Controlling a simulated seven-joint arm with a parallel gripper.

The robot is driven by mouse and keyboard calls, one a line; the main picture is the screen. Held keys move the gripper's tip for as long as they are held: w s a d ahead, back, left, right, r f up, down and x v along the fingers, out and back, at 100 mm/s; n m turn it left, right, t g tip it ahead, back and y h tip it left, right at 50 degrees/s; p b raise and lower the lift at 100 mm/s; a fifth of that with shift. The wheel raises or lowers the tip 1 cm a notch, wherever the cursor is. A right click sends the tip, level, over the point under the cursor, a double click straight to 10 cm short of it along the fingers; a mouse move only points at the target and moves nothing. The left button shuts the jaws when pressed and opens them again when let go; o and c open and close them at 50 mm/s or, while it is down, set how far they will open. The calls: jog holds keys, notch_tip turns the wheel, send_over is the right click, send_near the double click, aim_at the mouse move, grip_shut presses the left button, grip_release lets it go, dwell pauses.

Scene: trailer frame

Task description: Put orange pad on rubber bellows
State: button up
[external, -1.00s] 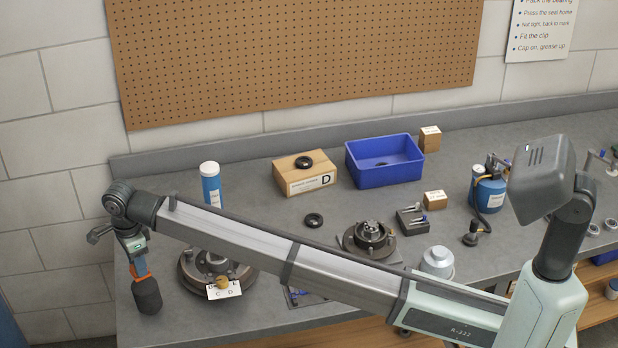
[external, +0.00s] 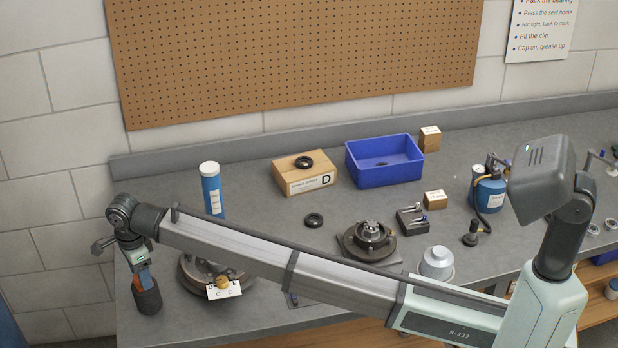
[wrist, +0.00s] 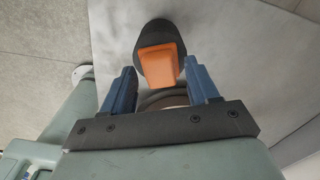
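The rubber bellows (external: 147,298) is a dark, rounded upright piece at the bench's left end. It shows in the wrist view (wrist: 152,30) as a dark rounded shape. The orange pad (wrist: 160,64) is a small block seen against the bellows; whether it rests fully on it is hard to tell. In the external view a finger mostly hides the pad. My gripper (wrist: 160,80) has its blue fingers apart, one on each side of the pad, with a narrow gap on the left. It points down at the bellows' top in the external view (external: 145,277).
A hub with a lettered card (external: 224,291) stands close right of my gripper. A blue bottle (external: 211,190) is behind it. Further right are a cardboard box (external: 305,175), a blue bin (external: 385,162) and another hub (external: 368,240). The back-left bench is clear.

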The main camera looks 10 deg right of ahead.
notch_tip(320, 180, up, 12)
jog(key=shift+r, duration=0.15)
dwell(0.7)
